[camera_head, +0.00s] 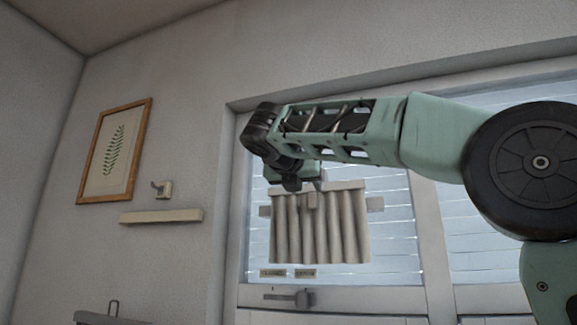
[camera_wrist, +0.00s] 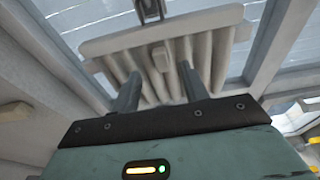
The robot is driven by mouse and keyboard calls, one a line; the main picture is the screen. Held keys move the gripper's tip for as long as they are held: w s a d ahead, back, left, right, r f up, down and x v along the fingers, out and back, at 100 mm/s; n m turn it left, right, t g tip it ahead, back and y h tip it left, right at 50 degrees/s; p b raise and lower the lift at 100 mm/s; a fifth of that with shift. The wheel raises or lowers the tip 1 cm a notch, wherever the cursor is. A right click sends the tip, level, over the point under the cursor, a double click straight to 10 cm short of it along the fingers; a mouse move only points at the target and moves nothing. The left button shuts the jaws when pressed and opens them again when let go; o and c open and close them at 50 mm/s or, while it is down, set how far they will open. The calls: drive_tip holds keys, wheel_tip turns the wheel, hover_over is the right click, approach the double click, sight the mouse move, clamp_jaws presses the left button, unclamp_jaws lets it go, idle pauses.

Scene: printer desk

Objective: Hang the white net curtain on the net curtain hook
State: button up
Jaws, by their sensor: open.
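The white net curtain (camera_head: 320,235) is a pleated off-white panel with a stiff top bar, in front of the window in the head view. It also shows in the wrist view (camera_wrist: 205,55), with a small pale tab (camera_wrist: 160,58) at its middle. My gripper (camera_wrist: 159,85) is open, its two fingers apart and pointing towards the tab and pleats. I cannot tell whether they touch the curtain. In the head view my gripper (camera_head: 312,186) is at the curtain's top bar. The net curtain hook is not clearly identifiable; a dark metal piece (camera_wrist: 150,10) shows beyond the bar.
A wall hook (camera_head: 162,189), narrow shelf (camera_head: 162,216) and framed picture (camera_head: 114,150) are at left.

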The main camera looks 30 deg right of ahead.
drive_tip(key=b+v, duration=0.1)
drive_tip(key=v, duration=1.2)
drive_tip(key=shift+a, duration=0.15)
drive_tip(key=shift+s, duration=0.1)
